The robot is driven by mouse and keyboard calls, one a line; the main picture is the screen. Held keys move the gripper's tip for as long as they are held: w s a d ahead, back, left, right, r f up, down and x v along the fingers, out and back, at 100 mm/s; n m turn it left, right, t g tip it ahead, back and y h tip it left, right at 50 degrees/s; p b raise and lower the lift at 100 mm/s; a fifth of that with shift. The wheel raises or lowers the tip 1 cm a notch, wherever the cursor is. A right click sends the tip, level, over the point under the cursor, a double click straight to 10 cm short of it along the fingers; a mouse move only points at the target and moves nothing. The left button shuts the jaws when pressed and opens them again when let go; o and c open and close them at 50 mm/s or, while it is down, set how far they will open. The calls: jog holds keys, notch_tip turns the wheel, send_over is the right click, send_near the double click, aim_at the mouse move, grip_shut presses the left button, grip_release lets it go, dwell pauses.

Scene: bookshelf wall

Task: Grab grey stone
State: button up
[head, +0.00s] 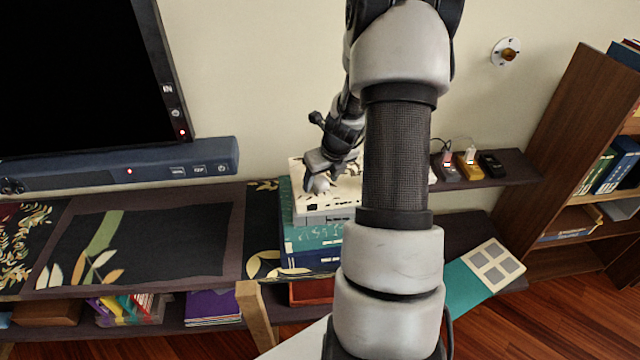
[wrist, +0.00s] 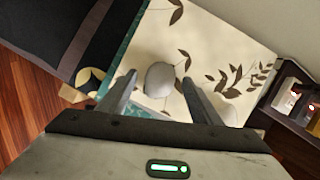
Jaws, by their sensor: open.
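The grey stone (wrist: 160,76) is a pale, rounded lump lying on the cream, leaf-patterned top of a stack of boxes or books (wrist: 215,45). In the wrist view my gripper (wrist: 160,88) is open, with one finger to the left of the stone and the other to the right. The stone sits between and slightly beyond the fingertips, and I see no contact. In the head view the stone (head: 321,183) is a small pale shape beside my gripper (head: 318,176), partly hidden by it. The stack (head: 310,235) stands on the shelf by the wall.
A TV (head: 80,80) and a blue soundbar (head: 120,170) are at the left. Small devices (head: 468,165) sit on a dark shelf to the right. A brown bookcase (head: 575,140) stands at the far right. A teal book (head: 475,280) lies tilted below the shelf.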

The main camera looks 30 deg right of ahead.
jog(key=c, duration=1.2)
